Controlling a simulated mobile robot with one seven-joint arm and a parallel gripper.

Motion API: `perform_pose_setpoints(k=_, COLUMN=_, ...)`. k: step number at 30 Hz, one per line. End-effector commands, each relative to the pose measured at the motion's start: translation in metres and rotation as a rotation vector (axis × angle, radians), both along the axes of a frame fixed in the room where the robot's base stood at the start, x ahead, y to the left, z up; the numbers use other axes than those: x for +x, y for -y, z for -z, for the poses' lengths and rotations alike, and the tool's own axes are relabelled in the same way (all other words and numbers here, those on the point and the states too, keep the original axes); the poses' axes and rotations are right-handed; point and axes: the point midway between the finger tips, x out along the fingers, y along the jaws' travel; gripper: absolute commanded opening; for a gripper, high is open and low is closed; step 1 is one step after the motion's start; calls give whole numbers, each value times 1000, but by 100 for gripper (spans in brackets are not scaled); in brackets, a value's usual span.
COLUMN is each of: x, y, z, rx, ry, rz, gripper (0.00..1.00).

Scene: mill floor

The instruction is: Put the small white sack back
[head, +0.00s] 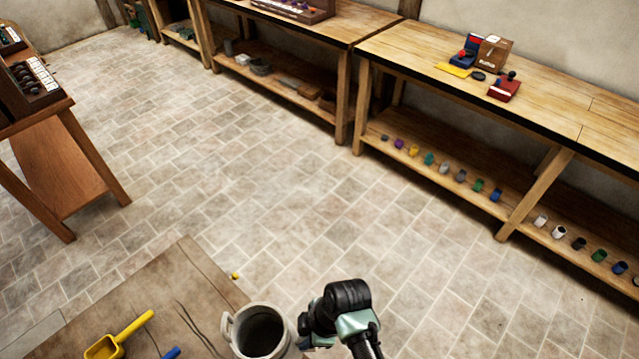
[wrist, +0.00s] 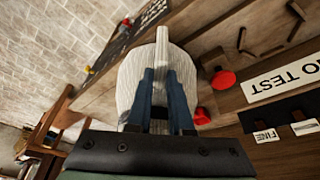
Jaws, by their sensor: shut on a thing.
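The small white sack (wrist: 165,55) is a pale, striped-looking bag with a narrow upright top, filling the middle of the wrist view. My gripper (wrist: 163,88) has its two blue fingers closed on it, one on each side. The sack's lower part is hidden behind the fingers and the gripper body. In the head view only a black and pale green part of my arm shows at the bottom; the sack cannot be made out there.
The wrist view shows a wooden surface with a "TO TEST" sign (wrist: 285,80), a "FINE" label (wrist: 265,135) and a red knob (wrist: 223,80). In the head view, a grey pot (head: 232,327) and a yellow scoop (head: 118,338) are near my arm. Open floor lies beyond.

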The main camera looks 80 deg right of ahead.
Motion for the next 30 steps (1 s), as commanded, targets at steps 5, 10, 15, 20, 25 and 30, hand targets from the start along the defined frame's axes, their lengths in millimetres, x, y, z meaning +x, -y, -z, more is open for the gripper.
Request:
perform_pose_setpoints(k=5, x=18, y=-4, z=3, rx=-1, ry=0, rz=-3, gripper=0)
perform_pose_setpoints(k=10, x=35, y=-8, z=5, rx=-1, ry=1, rz=-3, gripper=0)
perform_pose_setpoints(k=15, x=51, y=-12, z=6, rx=-1, ry=0, rz=-2, gripper=0)
perform_pose_setpoints(k=20, x=67, y=-16, z=8, rx=-1, ry=0, rz=-3, gripper=0)
perform_pose_setpoints(k=25, x=82, y=-20, z=9, rx=0, ry=1, rz=-2, gripper=0)
perform_pose_setpoints(k=30, x=80, y=-19, z=21, rx=1, ry=0, rz=1, gripper=0)
